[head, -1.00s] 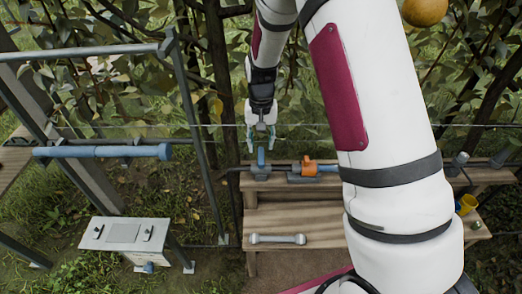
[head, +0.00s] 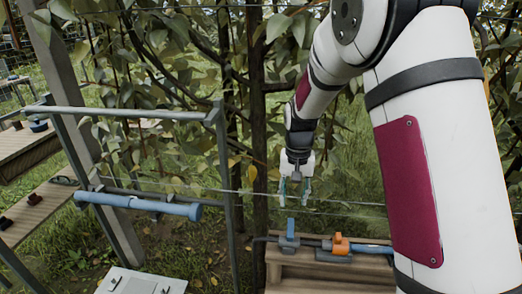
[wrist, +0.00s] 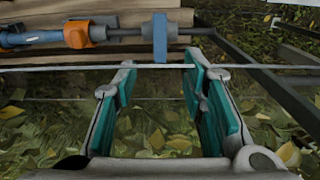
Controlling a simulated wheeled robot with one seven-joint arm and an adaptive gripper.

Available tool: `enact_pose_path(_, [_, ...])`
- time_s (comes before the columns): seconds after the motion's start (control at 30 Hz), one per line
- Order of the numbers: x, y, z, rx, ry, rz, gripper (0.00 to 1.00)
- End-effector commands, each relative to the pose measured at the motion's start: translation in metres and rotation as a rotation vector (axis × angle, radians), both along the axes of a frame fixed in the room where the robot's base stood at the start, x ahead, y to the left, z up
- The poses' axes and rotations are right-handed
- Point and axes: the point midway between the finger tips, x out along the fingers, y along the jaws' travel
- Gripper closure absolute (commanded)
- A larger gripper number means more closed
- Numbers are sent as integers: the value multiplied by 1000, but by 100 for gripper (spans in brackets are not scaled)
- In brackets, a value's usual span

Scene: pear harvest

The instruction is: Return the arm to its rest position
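My gripper (head: 295,194) hangs fingers-down in the head view, above the back edge of the wooden bench and in front of the foliage. In the wrist view my gripper (wrist: 160,95) shows two teal-padded fingers spread apart with nothing between them. A blue valve lever (head: 291,228) stands upright on the pipe below the gripper. It also shows in the wrist view (wrist: 160,38), beyond the fingertips and apart from them. My white arm fills the right of the head view and hides part of the bench.
An orange fitting (head: 340,244) and blue pipe lie on the wooden bench (head: 290,271). A metal frame with a blue tube (head: 140,205) stands at the left. A grey-topped box (head: 140,282) is at lower left. Thin wires and branches cross behind the gripper.

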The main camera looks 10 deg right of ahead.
Motion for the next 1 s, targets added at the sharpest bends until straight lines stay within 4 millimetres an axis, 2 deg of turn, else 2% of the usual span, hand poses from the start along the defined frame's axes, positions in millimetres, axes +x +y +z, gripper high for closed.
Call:
enact_pose_path(0.13, [-11,0,25,7,-22,13,62])
enact_pose_path(0.27, [-37,1,69,19,-62,42,62])
enact_pose_path(0.4, [-75,1,115,26,-108,86,62])
enact_pose_path(0.6, [-135,1,166,25,-176,146,62])
enact_pose_path(0.8, [-199,1,199,8,-242,210,62])
enact_pose_path(1.0, [-262,0,213,-23,-304,269,62])
